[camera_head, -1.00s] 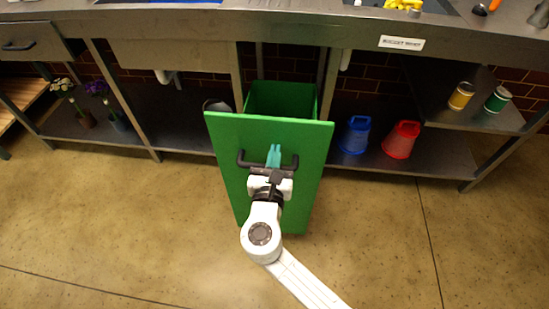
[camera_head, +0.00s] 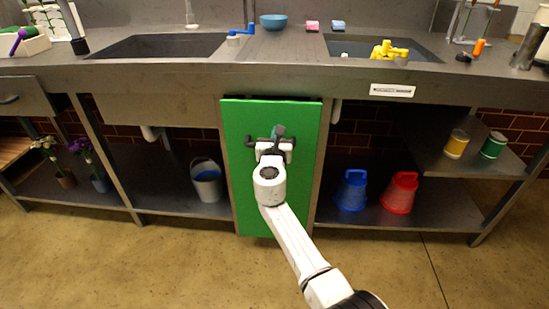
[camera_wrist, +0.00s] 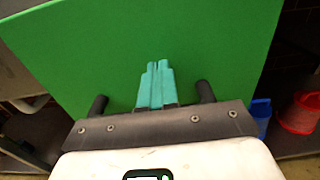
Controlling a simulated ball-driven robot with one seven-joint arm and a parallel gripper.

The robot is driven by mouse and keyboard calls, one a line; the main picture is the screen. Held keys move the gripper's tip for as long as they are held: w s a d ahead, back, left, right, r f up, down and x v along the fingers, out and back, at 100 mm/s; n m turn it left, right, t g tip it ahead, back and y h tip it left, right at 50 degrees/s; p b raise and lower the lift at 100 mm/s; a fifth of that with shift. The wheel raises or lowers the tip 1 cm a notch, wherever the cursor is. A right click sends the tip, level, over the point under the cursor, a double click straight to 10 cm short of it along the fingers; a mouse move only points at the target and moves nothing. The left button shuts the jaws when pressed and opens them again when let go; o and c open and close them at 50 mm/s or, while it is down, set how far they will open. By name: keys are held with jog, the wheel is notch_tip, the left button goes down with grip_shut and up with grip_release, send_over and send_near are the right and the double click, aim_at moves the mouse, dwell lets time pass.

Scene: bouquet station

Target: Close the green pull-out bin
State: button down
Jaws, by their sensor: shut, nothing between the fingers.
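The green pull-out bin (camera_head: 240,180) stands in the bay under the counter, in the middle of the head view. Its front panel is about in line with the counter front, and its inside is hidden. My gripper (camera_wrist: 158,66) has its teal fingers together, with nothing between them, pointing at the panel. The black handle (camera_head: 250,143) is on the upper part of the panel, and its two ends show either side of my fingers in the wrist view (camera_wrist: 205,92). My gripper body hides the handle's middle. I cannot tell whether the fingertips touch the panel.
A grey bucket (camera_head: 207,185) stands on the shelf left of the bin. A blue bucket (camera_head: 352,192) and a red bucket (camera_head: 400,193) stand to the right. Two cans (camera_head: 456,145) (camera_head: 493,146) sit on the upper right shelf. The floor in front (camera_head: 150,265) is clear.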

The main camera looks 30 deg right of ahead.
jog(key=b+x, duration=0.1)
jog(key=x, duration=0.2)
jog(key=shift+w+r, duration=0.2)
jog(key=shift+w, duration=0.1)
jog(key=shift+d+r, duration=0.1)
